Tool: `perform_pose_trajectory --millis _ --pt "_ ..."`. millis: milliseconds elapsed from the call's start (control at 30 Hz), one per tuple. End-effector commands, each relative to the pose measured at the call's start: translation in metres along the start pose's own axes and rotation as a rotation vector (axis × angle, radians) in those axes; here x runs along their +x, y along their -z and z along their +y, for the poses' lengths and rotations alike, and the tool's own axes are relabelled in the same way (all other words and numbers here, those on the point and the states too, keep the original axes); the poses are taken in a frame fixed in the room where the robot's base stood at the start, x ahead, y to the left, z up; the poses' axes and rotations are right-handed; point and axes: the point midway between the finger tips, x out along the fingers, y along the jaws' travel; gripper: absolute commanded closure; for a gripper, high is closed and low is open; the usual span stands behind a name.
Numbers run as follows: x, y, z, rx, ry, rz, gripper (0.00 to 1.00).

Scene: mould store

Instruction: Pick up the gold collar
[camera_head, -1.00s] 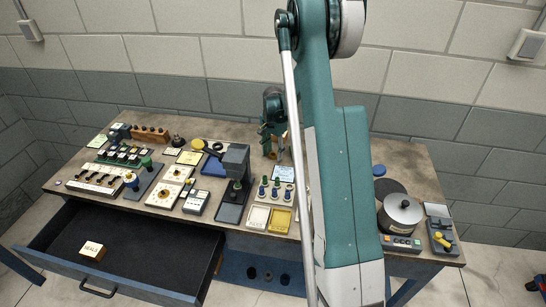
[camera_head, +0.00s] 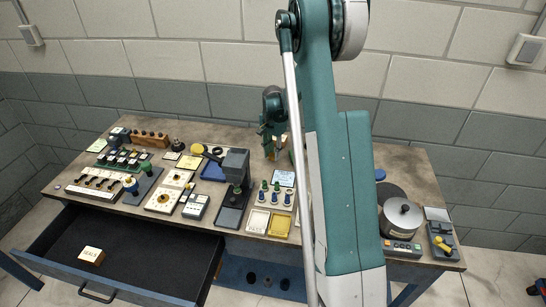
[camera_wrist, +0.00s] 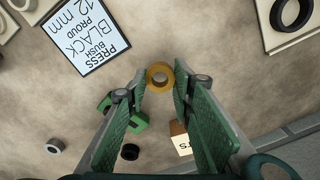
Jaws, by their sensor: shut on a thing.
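The gold collar (camera_wrist: 160,77) is a small ring with a hole in its middle. In the wrist view it sits between the tips of my gripper (camera_wrist: 161,84), whose green fingers are shut on it. I cannot tell from this view whether it is clear of the table. In the head view my gripper (camera_head: 271,150) is over the back middle of the bench, partly beside my arm. The collar cannot be made out there.
A card reading "PRESS BLACK BUSH PROUD 12 mm" (camera_wrist: 86,31) lies nearby. A green part (camera_wrist: 124,116), a black ring (camera_wrist: 130,152), a grey ring (camera_wrist: 54,146) and a lettered block (camera_wrist: 181,139) are close. The drawer (camera_head: 130,255) is open at front left.

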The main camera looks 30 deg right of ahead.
Motion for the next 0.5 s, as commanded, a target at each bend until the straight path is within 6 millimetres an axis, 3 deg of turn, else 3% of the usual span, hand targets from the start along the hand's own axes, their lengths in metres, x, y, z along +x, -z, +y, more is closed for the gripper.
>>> perform_pose_trajectory --millis 500 --pt "-0.069 0.0 0.0 0.0 0.0 0.0 0.89"
